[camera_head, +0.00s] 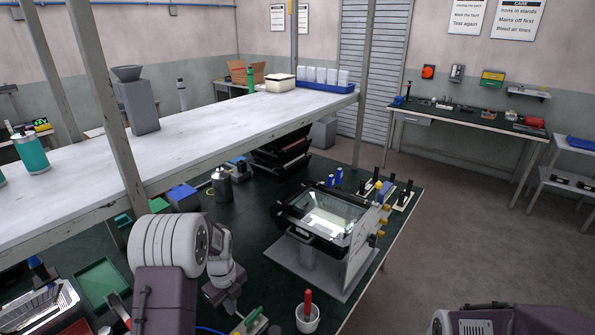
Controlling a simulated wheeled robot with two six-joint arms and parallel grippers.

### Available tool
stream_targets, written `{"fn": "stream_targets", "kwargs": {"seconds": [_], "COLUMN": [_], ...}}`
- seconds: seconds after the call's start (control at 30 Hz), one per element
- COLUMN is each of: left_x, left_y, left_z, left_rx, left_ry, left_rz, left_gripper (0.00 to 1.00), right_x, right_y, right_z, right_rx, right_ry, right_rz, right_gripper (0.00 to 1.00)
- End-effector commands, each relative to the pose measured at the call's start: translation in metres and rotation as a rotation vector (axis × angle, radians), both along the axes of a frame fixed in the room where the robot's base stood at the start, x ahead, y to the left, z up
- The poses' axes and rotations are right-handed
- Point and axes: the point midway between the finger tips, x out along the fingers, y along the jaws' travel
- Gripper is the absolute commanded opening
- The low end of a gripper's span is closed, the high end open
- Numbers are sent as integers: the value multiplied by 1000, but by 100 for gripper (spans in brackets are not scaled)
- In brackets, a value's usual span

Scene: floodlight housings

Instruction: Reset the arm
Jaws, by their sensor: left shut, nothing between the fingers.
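My left arm reaches in from the lower left over the dark green bench (262,225). Its gripper (226,297) points down near the bench's front, shut and empty; the fingertips are small and hard to make out. It is to the left of the floodlight housing (296,228), apart from it. The black housing with a glass front sits tilted on a grey stand (350,275). Only a part of my right arm shows at the lower right edge; its gripper is out of view.
A white cup (307,319) with a red-handled tool and a green-handled tool (246,321) are near the gripper. A white shelf (215,120) on posts spans above the bench. Left are a green tray (99,282) and a metal canister (222,186). Floor on the right is clear.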

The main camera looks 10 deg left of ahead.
Motion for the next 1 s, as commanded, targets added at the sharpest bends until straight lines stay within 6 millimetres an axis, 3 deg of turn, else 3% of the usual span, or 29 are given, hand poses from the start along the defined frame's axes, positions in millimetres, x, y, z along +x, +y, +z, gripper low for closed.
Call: {"fn": "stream_targets", "kwargs": {"seconds": [0.07, 0.13, 0.2, 0.3, 0.47, 0.6, 0.7, 0.83, 1.0], "left_x": [14, 8, -15, -51, -101, -140, -152, -150, -149], "left_y": [-13, -36, -62, -85, -102, -103, -103, -103, -103], "left_z": [25, 53, 74, 86, 86, 74, 66, 66, 66], "left_rx": [13, 18, 6, -32, -93, -117, -118, -141, -147], "left_ry": [-60, -97, -124, -136, -119, -70, -42, -40, -37], "left_rz": [-40, -92, -36, 262, 830, 1397, 1729, 1991, 2083], "left_gripper": [0, 0, 0, 0, 0, 0, 0, 0, 0], "right_x": [0, 0, 0, 0, 0, 0, 0, 0, 0], "right_y": [0, 0, 0, 0, 0, 0, 0, 0, 0], "right_z": [0, 0, -1, -1, -1, -1, -1, -1, -1], "right_rx": [0, 0, 0, 0, 0, 0, 0, 0, 0], "right_ry": [0, 0, 0, 0, 0, 0, 0, 0, 0], "right_rz": [0, 0, 0, 0, 0, 0, 0, 0, 0], "right_gripper": [36, 36, 36, 36, 36, 36, 36, 36, 36]}}
